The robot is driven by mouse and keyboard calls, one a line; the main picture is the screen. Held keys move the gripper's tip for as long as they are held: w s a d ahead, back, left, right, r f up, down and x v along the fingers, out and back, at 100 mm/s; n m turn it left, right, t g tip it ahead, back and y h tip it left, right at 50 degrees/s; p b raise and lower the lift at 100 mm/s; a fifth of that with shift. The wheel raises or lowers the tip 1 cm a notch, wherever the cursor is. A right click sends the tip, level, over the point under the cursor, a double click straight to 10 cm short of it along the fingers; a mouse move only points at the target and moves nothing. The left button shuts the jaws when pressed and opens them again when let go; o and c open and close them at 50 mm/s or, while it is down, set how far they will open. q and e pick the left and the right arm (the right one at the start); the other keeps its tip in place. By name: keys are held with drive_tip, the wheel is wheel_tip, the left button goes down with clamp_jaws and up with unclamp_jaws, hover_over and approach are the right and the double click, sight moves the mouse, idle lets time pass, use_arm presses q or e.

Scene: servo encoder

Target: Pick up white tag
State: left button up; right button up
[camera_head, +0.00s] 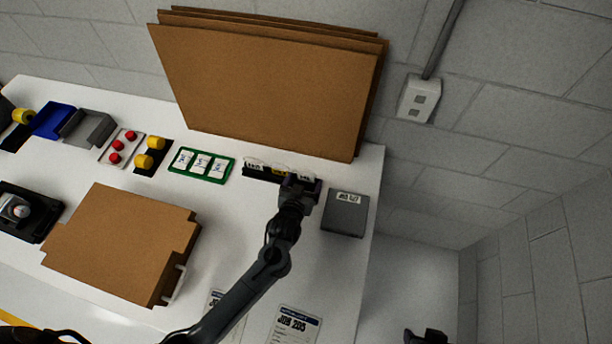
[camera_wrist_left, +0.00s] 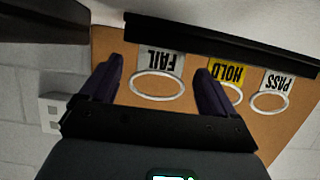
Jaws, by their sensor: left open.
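In the left wrist view a white FAIL tag (camera_wrist_left: 161,62) with a ring (camera_wrist_left: 158,98) hangs from a black rail, beside a yellow HOLD tag (camera_wrist_left: 227,74) and a white PASS tag (camera_wrist_left: 277,82). My left gripper (camera_wrist_left: 160,75) is open; its fingers appear on either side of the FAIL tag and ring, and contact cannot be told. In the head view my left gripper (camera_head: 302,184) is at the right end of the tag rack (camera_head: 262,177), partly hiding it. A dark part that looks like my right gripper (camera_head: 427,336) shows at the bottom edge; its fingers are unclear.
A grey box (camera_head: 345,214) stands just right of the rack, near the table's right edge. A green tray (camera_head: 178,168) with white cards lies to the left. Brown boards (camera_head: 265,85) lean behind the rack. A cardboard box (camera_head: 120,240) and printed sheets (camera_head: 294,328) are nearer.

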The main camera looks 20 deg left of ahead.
use_arm(q)
drive_tip(key=shift+w+a+f, duration=0.15)
drive_tip(key=shift+w+f, duration=0.1)
drive_tip(key=shift+w, duration=0.3)
drive_tip(key=shift+c, duration=0.3)
drive_tip(key=c, duration=1.1)
drive_tip(key=shift+o, duration=0.2)
drive_tip(key=shift+r, duration=0.1)
